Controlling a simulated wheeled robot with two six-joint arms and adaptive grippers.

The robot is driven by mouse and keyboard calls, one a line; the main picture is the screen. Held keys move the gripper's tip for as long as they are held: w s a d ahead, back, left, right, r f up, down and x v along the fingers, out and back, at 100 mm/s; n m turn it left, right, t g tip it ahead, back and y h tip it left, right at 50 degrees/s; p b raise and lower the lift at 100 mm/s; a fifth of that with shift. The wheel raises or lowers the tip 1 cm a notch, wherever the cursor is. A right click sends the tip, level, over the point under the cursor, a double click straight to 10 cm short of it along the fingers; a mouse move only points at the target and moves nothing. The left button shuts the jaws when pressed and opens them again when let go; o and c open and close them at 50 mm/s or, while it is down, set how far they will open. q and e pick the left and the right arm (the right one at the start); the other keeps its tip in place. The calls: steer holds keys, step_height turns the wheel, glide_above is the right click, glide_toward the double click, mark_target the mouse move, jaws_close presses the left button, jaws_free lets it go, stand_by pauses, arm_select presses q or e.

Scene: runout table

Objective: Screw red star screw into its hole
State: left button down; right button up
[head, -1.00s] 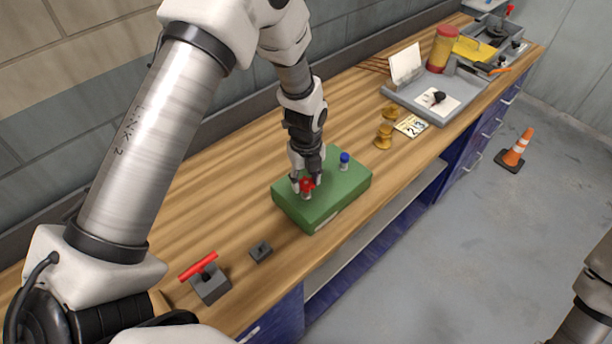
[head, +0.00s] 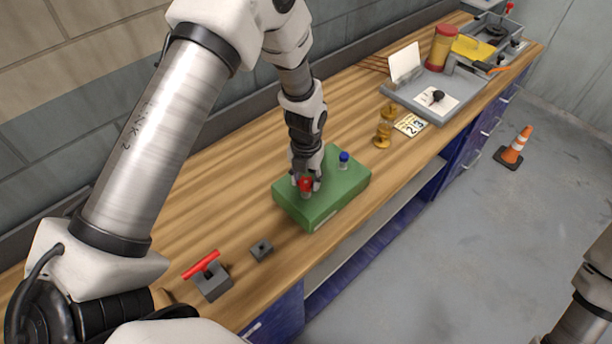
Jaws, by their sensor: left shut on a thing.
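The red star screw (head: 306,184) stands upright at the green block (head: 335,204), towards its left part. My left gripper (head: 306,181) comes down from above and is shut on the screw's red head. The hole under the screw is hidden, and I cannot tell how deep the shank sits. A blue-headed screw (head: 344,158) stands in the same block, to the right and farther back. My right gripper is out of view; only part of my right arm shows at the lower right edge.
A grey block with a red bar (head: 211,281) and a small grey block (head: 261,250) lie left of the green block. Brass pieces (head: 383,134), a number card (head: 411,125) and a grey tray (head: 415,105) stand to the right. An orange cone (head: 514,148) is on the floor.

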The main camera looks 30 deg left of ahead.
arm_select(q)
steer(key=c, duration=0.6)
jaws_free()
steer(key=shift+c, duration=0.2)
